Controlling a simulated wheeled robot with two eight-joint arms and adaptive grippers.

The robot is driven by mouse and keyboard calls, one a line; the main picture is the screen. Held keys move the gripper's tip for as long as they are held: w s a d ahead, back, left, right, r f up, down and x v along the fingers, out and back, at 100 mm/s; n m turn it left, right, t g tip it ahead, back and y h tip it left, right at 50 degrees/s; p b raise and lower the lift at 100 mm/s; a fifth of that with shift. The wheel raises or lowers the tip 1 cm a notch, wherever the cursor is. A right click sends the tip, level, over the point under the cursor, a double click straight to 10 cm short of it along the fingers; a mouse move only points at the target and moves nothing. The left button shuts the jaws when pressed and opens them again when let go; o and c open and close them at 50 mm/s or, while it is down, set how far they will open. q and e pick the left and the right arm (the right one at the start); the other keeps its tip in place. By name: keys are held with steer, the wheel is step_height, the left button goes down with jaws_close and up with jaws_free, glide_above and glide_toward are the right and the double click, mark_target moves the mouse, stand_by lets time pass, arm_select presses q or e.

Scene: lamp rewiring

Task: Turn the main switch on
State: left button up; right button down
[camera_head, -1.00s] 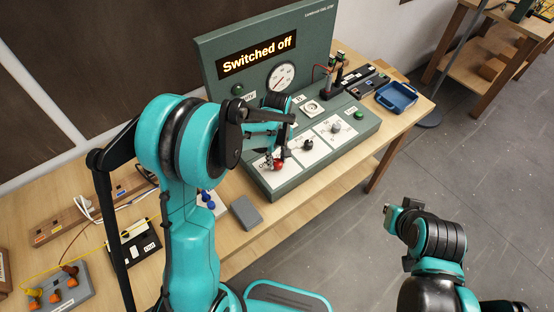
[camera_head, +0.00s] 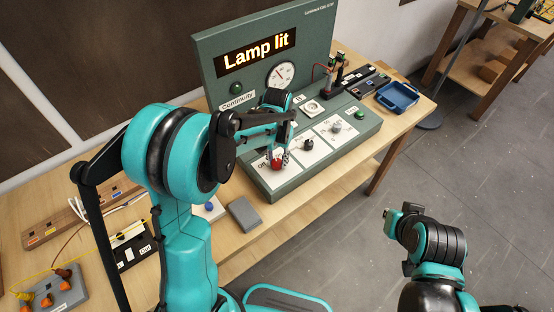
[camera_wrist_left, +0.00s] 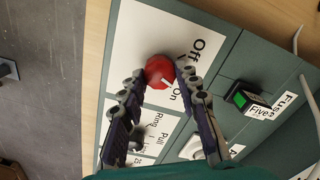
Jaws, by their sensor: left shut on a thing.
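The main switch is a red knob (camera_wrist_left: 160,72) on a white plate marked "Off" and "On" in the left wrist view. Its white pointer mark is toward "On". In the head view the red knob (camera_head: 277,164) sits at the front left of the green console (camera_head: 222,72). My left gripper (camera_wrist_left: 162,82) has its fingers on either side of the knob and is shut on it; it also shows in the head view (camera_head: 278,158). The console display (camera_head: 256,50) reads "Lamp lit". My right gripper (camera_head: 398,212) is at the lower right, away from the table; its fingers are not clear.
Other knobs, a black one (camera_head: 308,145) and a grey one (camera_head: 336,127), stand right of the red knob. A blue tray (camera_head: 397,96) is at the table's right end. A grey block (camera_head: 244,212) lies in front of the console.

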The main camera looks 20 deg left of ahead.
mark_target(277, 162)
arm_select(q)
steer(key=m, duration=0.4)
steer(key=shift+m+b, duration=0.3)
steer(key=shift+m, duration=0.1)
stand_by(0.5)
steer(key=o, duration=1.2)
steer(key=shift+c, duration=0.2)
steer(key=shift+r, duration=0.1)
step_height(277, 162, up, 12)
steer(key=shift+s, duration=0.1)
